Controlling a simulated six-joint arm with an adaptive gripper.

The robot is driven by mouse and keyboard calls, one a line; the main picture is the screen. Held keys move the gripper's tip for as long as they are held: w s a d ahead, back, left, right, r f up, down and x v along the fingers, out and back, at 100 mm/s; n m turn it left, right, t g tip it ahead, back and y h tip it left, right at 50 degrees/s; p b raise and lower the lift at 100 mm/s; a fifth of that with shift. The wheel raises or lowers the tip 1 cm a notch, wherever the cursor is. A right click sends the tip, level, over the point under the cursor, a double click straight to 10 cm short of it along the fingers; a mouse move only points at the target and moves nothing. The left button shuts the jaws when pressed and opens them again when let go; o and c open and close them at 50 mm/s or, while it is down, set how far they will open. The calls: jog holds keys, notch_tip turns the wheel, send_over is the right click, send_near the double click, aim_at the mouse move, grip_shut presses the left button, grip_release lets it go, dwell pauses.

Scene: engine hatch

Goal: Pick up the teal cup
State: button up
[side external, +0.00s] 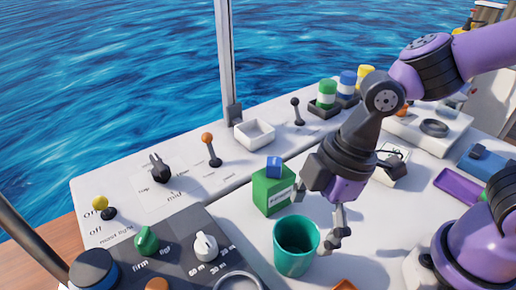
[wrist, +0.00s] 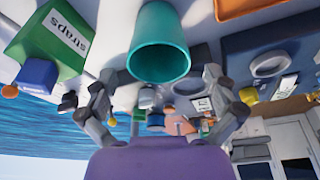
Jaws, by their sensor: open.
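The teal cup (side external: 294,252) stands upright on the white surface, its open mouth facing up in the side view. It also shows in the wrist view (wrist: 160,28) at the top centre, where the picture is upside down. My gripper (side external: 335,238) is open and empty, just to the right of the cup near its rim. In the wrist view my gripper (wrist: 158,78) has its fingers spread to either side of the cup's mouth. Whether either finger touches the cup I cannot tell.
A green box (side external: 270,192) labelled "straps" with a blue block (side external: 274,168) on it stands behind the cup. A dark control panel with knobs (side external: 205,247) lies to the left. An orange object (side external: 345,285) is in front. A purple tray (side external: 458,187) lies at right.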

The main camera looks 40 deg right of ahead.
aim_at(291, 249)
jog(key=x, duration=0.7)
jog(key=shift+w+a+f, duration=0.2)
jog(key=shift+f, duration=0.15)
jog(key=c, duration=0.9)
